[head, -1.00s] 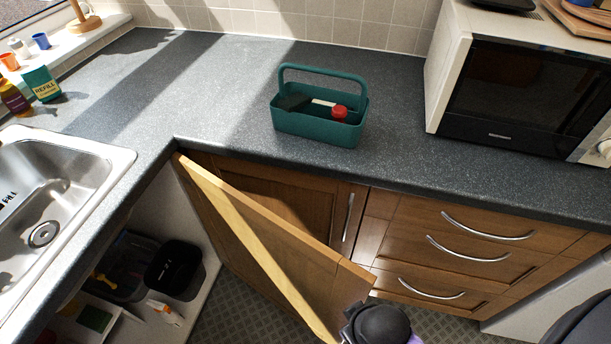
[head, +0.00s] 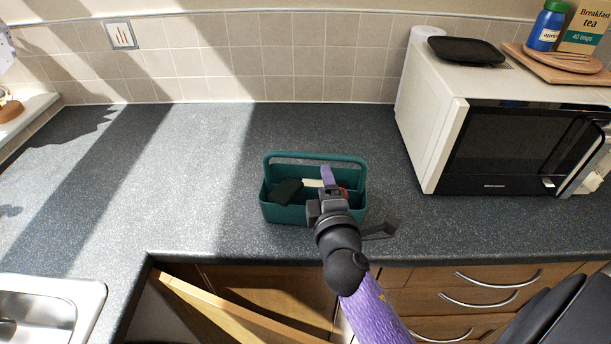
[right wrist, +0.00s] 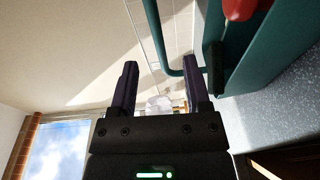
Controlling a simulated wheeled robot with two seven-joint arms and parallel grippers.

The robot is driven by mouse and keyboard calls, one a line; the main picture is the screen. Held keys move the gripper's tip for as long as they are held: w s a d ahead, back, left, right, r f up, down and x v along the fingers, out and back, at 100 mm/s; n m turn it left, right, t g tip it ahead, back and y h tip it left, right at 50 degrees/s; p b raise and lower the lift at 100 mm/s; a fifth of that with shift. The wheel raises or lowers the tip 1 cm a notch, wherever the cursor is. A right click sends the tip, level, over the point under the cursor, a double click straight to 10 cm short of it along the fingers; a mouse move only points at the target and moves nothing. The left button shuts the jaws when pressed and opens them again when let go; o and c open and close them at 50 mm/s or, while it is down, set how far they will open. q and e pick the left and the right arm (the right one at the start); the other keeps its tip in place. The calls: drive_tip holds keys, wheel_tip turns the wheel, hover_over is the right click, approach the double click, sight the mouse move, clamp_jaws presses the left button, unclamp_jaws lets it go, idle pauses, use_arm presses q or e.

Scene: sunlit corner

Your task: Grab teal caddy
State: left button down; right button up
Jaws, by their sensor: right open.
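The teal caddy (head: 285,213) stands upright on the worktop, with its raised handle at the back. A dark green item, a pale item and something red lie inside it. My right gripper (head: 328,173) is over the caddy's right half, hiding part of it. In the right wrist view the right gripper (right wrist: 160,63) is open, its fingers apart with nothing held between them. There the caddy (right wrist: 245,62) is at the upper right, and its handle bar curves down close to the right-hand finger; I cannot tell whether they touch. My left gripper is not in view.
A microwave (head: 430,120) with a black tray (head: 466,50) on top stands to the right. A sink (head: 60,300) is at lower left. A cupboard door (head: 215,310) hangs open below the front edge. The worktop (head: 200,170) left of the caddy is clear.

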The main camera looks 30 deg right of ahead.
sight(316, 159)
drive_tip(key=shift+n+t, duration=0.3)
drive_tip(key=x, duration=0.3)
drive_tip(key=b+x, duration=0.1)
drive_tip(key=x, duration=0.6)
drive_tip(key=shift+w+a, duration=0.25)
drive_tip(key=shift+w, duration=0.05)
clamp_jaws()
idle(0.4)
